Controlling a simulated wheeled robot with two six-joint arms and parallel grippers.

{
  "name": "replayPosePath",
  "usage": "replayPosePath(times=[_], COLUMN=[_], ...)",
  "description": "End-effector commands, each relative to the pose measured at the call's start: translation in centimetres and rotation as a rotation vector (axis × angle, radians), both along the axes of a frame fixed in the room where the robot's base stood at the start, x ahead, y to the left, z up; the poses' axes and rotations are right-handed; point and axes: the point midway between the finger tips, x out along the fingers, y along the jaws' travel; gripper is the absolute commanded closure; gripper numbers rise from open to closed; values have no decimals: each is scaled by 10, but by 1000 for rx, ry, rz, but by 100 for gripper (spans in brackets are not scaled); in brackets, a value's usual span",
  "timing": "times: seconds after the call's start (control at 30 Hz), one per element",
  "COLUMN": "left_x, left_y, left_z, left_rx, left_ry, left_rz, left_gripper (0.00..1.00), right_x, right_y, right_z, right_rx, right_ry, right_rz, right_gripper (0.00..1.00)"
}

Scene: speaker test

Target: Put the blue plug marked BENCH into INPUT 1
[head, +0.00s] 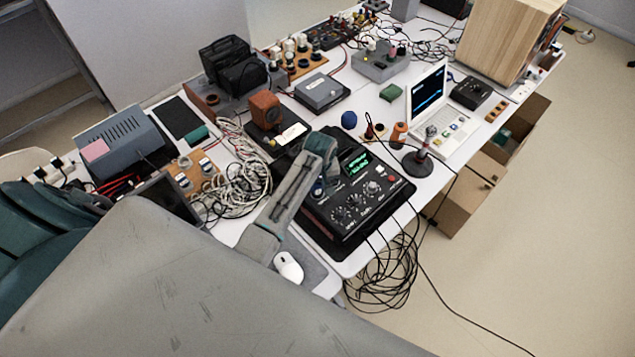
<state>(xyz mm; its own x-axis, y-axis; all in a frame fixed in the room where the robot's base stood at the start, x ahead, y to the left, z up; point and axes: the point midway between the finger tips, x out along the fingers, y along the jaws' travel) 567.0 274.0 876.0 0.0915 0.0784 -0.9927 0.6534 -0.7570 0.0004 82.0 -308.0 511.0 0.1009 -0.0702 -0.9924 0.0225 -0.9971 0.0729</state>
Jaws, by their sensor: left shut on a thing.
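My left gripper (325,178) hangs over the left part of a black device and is shut on a small dark blue thing (318,188), which looks like the blue plug. Its BENCH marking cannot be read, and the gripper hides part of it. The black device (375,205) has a green display (357,164), several knobs and a red button. I cannot make out an INPUT 1 label or socket; the arm covers the device's left side. Whether the blue thing touches the device is unclear. My right gripper is not in view.
A white mouse (288,267) lies near the front edge. Tangled pale cables (240,175) lie left of the device; black cables (385,275) hang off the front.

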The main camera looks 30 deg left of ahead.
Motion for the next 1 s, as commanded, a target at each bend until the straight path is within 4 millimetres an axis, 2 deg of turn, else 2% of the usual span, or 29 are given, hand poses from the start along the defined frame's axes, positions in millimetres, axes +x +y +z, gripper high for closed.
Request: replayPosePath(times=[0.23, 0.27, 0.3, 0.4, 0.77, 0.87, 1.0], left_x=[0, 0, 0, 0, 0, 0, -2], left_y=[0, 0, 0, 0, -1, -2, -4], left_z=[-1, -1, -1, -1, 4, 16, 43], left_rx=[0, 0, 0, -1, 0, 0, 0], left_ry=[0, 0, 0, -1, -4, -6, -8], left_rz=[0, 0, 0, 0, 0, 0, -1], left_gripper=[100, 77, 69, 54, 54, 54, 54], right_x=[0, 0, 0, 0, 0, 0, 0], right_y=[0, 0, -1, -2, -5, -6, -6], right_z=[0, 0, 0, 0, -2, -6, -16], right_rx=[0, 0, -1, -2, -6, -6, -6], right_ry=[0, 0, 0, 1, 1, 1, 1], right_rz=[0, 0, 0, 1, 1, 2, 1], right_gripper=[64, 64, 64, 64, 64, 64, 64])
